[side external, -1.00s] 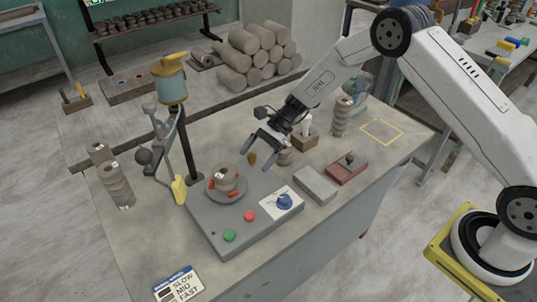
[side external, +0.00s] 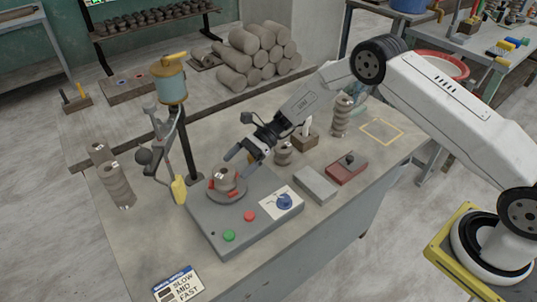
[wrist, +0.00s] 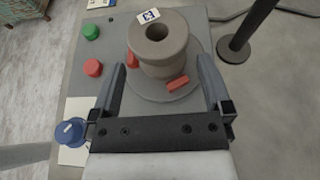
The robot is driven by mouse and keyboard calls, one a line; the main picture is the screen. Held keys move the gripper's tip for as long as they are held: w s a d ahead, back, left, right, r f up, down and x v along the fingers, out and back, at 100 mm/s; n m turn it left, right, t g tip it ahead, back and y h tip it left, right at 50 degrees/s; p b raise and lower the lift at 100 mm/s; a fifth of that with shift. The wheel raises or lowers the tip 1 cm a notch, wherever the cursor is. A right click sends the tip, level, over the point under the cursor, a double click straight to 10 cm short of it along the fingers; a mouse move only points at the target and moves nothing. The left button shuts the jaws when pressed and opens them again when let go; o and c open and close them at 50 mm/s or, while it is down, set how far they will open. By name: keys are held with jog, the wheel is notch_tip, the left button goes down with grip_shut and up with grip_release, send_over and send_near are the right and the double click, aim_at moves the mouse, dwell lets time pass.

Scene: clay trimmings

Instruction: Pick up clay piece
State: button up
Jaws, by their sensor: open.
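A grey-brown clay piece (side external: 225,178), spool-shaped with a hole in its top, sits upright on the round wheel plate (side external: 212,198) of the grey machine. Red blocks stand around its base, and a small tag lies on its rim. It also shows in the wrist view (wrist: 158,48). My gripper (side external: 242,158) is open and tilted down just above and to the right of the piece. In the wrist view my fingers (wrist: 162,78) are spread wide on either side of the piece's near part, with nothing between them gripped.
The grey machine (side external: 208,222) has a green button (side external: 229,236), a red button (side external: 249,216) and a blue knob (side external: 284,202). A dark post (side external: 191,140) with a blue-grey container (side external: 172,86) stands close behind the wheel. Stacked clay pieces (side external: 122,190) stand at left.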

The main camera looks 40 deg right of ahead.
aim_at(225, 176)
jog(key=shift+a, duration=0.1)
jog(key=shift+x, duration=2.5)
jog(key=shift+c, duration=0.2)
jog(key=c, duration=1.2)
jog(key=shift+r, duration=0.15)
